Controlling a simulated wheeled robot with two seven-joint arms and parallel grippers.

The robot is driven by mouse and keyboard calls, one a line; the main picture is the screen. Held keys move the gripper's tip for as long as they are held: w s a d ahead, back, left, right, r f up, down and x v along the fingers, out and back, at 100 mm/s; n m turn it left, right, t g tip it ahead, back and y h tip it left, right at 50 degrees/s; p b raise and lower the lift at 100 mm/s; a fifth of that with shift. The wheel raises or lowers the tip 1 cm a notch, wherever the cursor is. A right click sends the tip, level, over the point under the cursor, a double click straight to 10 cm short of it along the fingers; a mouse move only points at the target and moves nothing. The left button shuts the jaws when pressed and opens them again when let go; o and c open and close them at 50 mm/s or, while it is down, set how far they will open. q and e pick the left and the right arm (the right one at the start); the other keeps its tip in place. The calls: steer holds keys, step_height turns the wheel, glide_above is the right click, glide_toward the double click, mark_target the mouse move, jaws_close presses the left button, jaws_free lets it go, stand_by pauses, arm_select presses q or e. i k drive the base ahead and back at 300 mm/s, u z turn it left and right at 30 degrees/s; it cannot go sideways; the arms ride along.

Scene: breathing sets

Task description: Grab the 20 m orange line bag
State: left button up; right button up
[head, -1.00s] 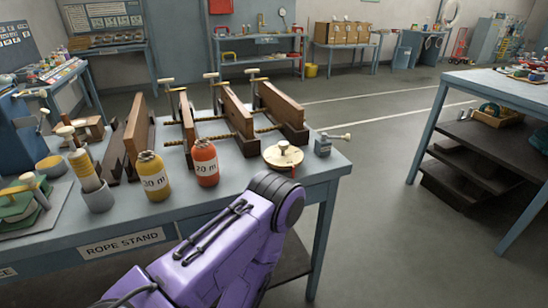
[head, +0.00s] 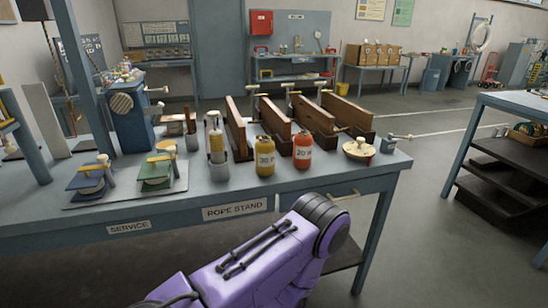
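The orange line bag (head: 302,151), marked 20 with the rest hard to read, stands upright on the blue-grey rope stand table (head: 225,190), near its front edge. A yellow bag (head: 265,158), its label looking like 30 m, stands just left of it with a small gap. A purple arm link of mine (head: 265,255) reaches up from the bottom edge in front of the table. Neither gripper shows in the head view. The orange bag is not held.
Wooden clamp boards (head: 345,120) stand behind the bags. A round cream-coloured disc (head: 359,150) and a small metal clamp (head: 394,143) lie to the right. A grey cup with a roll (head: 216,150) is left of the yellow bag. Open floor lies right of the table.

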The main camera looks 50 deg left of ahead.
mark_target(303, 142)
steer(key=z, duration=0.15)
steer(key=k, duration=0.1)
steer(key=u, duration=1.2)
